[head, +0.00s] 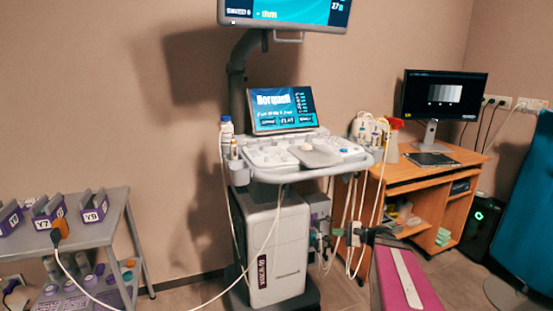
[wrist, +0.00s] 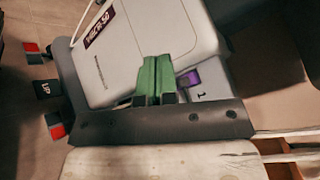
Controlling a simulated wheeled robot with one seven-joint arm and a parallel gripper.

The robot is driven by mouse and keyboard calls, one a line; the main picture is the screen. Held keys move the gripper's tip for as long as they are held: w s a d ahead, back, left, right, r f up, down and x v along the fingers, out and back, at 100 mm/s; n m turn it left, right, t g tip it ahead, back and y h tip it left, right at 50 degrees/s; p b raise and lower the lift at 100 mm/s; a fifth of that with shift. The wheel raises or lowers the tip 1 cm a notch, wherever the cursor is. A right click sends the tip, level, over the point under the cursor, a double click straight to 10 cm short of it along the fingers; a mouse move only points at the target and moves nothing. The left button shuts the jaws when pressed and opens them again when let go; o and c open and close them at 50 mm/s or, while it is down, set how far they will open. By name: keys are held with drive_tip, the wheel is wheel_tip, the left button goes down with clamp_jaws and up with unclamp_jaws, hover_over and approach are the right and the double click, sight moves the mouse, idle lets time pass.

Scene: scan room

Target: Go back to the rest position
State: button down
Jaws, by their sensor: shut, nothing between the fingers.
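My gripper (wrist: 154,78) shows in the wrist view with its two green fingers pressed together and nothing between them. Beyond the fingers is the pale body of the ultrasound machine (wrist: 170,35), with a dark label on it. I cannot tell from this view how far the fingers are from it. In the head view, my gripper (head: 345,232) is low on the right of the machine (head: 277,245), near its hanging cables. My pink arm link runs down from it to the bottom edge.
A grey cart (head: 95,233) with several labelled purple holders stands at left. A white cable runs from the orange probe (head: 60,228) to the machine. A wooden desk (head: 440,170) with a monitor (head: 442,95) stands at right, beside a blue surface (head: 527,215).

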drive_tip(key=s+a+f+n+g+h, duration=0.5)
drive_tip(key=s+f+n+h, duration=0.4)
drive_tip(key=h, duration=0.6)
drive_tip(key=shift+s+a+n+h, duration=0.3)
drive_tip(key=shift+s+n+h, duration=0.15)
drive_tip(key=shift+s, duration=0.55)
